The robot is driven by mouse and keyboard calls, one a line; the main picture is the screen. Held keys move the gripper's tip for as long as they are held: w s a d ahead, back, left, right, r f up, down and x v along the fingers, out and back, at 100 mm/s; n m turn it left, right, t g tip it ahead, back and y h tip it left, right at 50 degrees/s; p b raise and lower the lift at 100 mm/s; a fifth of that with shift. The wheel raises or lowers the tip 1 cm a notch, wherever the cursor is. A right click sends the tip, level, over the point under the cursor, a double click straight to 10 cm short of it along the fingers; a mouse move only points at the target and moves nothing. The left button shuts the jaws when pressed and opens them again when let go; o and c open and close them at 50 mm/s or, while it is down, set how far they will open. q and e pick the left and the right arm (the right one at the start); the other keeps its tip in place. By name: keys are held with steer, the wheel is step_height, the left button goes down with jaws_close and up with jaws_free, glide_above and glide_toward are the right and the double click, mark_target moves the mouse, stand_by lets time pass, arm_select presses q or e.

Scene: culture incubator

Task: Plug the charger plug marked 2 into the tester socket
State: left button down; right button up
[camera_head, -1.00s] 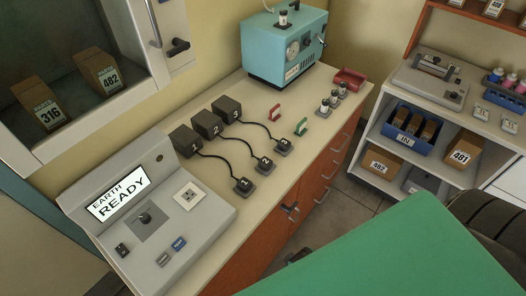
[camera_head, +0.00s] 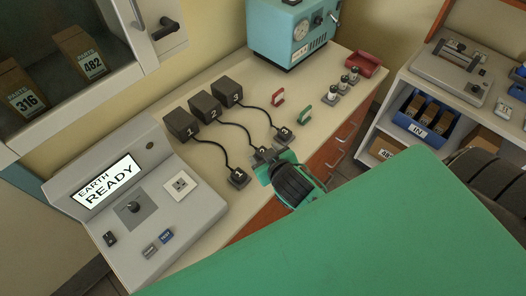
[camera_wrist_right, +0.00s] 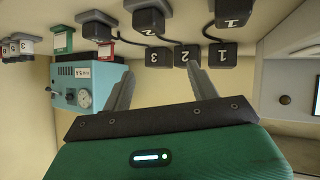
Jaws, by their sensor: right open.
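Three black plugs with cords stand on the bench; plug 2 (camera_head: 262,154) is between plug 1 (camera_head: 239,176) and plug 3 (camera_head: 285,134). The tester socket (camera_head: 181,185) is a pale plate on the grey tester (camera_head: 125,235), whose screen reads EARTH READY. My right gripper (camera_head: 273,164) is open right beside plug 2, on its bench-front side, and partly covers it. Neither is gripped. My left gripper is out of view.
Charger boxes 1 (camera_head: 180,125), 2 (camera_head: 205,106) and 3 (camera_head: 228,92) stand behind the plugs, joined by cords. Bench between plug 1 and the tester is clear.

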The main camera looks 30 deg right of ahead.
steer(key=w+a+r+n+t+y, duration=0.2)
steer(key=w+a+r+t+y, duration=0.15)
steer(key=r, duration=0.35)
steer(key=w+a+r+n+t+y, duration=0.3)
steer(key=w+a+r+t, duration=0.15)
steer(key=r, duration=0.35)
steer(key=s+a+r+n+g+y, duration=0.1)
steer(key=s+a+n+g+y, duration=0.2)
steer(key=a+n+g+y, duration=0.4)
steer(key=s+a+r+n+g+y, duration=0.1)
steer(key=s+a+n+g+y, duration=0.1)
steer(key=a+n+g+y, duration=0.5)
steer(key=s+d+f+n+g+h, duration=0.1)
steer(key=d+f+n+g+h, duration=0.45)
steer(key=d+f+h, duration=0.4)
steer(key=w+d+f+m+h, duration=0.1)
steer(key=d+h, duration=0.2)
steer(key=d, duration=0.2)
steer(key=w+d+f+m+h, duration=0.1)
steer(key=d+f+h, duration=0.1)
steer(key=d, duration=0.3)
steer(key=w+d+f+m+h, duration=0.1)
steer(key=d+f+m+h, duration=0.1)
steer(key=d+h, duration=0.3)
steer(key=shift+w+f, duration=0.15)
steer(key=shift+w, duration=0.2)
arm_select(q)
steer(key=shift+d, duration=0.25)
